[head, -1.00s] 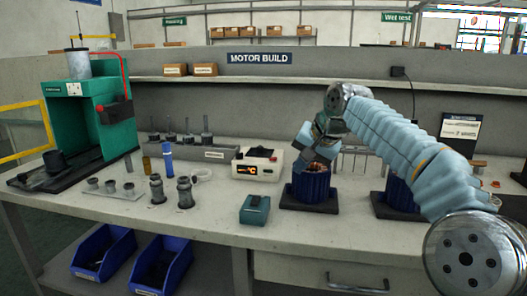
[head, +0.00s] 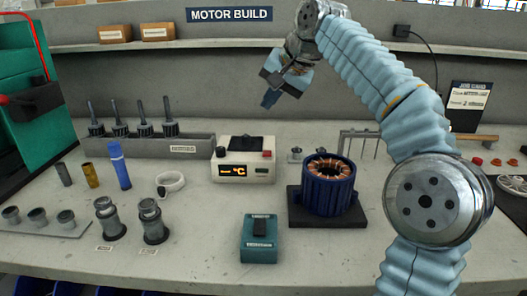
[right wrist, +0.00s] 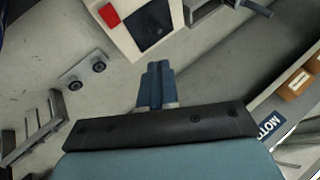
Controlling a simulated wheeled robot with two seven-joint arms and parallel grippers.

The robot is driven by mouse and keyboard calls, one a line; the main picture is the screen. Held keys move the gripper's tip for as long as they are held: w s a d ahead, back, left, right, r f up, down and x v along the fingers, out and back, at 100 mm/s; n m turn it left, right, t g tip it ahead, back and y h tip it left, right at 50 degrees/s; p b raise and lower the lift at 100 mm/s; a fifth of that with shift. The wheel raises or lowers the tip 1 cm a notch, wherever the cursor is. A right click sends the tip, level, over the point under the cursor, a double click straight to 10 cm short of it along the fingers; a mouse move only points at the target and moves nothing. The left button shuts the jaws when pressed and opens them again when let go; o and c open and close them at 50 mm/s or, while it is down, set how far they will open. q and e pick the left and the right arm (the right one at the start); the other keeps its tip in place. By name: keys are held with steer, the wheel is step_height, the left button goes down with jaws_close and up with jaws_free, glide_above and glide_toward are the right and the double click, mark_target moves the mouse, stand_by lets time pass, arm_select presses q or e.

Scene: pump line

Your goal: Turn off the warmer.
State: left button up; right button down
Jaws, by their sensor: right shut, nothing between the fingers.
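The warmer (head: 231,172) is a white box with a dark top plate, standing mid-bench in the head view. Its display is lit orange and reads dashes and °C. A red button (head: 267,154) sits at its top right corner. In the right wrist view the warmer (right wrist: 127,40) is at the top, with the red button (right wrist: 109,15) beside the dark plate. My right gripper (head: 268,101) is shut and empty, raised above and behind the warmer, apart from it. Its closed blue fingers (right wrist: 156,70) point toward the dark plate in the wrist view. My left gripper is not in view.
A blue motor stator (head: 328,190) with copper windings stands right of the warmer. A teal box (head: 259,248) is in front. A rack of shafts (head: 180,147) stands to the left. The shelf (head: 200,42) runs behind. Bare bench lies between these things.

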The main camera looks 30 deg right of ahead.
steer(key=b, duration=0.1)
glide_above(270, 154)
steer(key=f, duration=0.7)
steer(key=shift+w+d+f, duration=0.1)
steer(key=shift+w+d, duration=0.05)
steer(key=shift+w, duration=0.1)
steer(key=shift+s+f+b, duration=0.15)
steer(key=shift+f+b, duration=0.6)
stand_by(1.1)
steer(key=shift+a+f+b, duration=0.2)
steer(key=shift+f+b, duration=0.1)
steer(key=shift+f, duration=0.1)
steer(key=shift+s+f, duration=0.1)
steer(key=shift+f, duration=0.25)
stand_by(0.4)
steer(key=shift+r, duration=0.1)
steer(key=shift+d+r+p, duration=0.1)
steer(key=shift+r+p, duration=0.6)
steer(key=shift+r, duration=0.05)
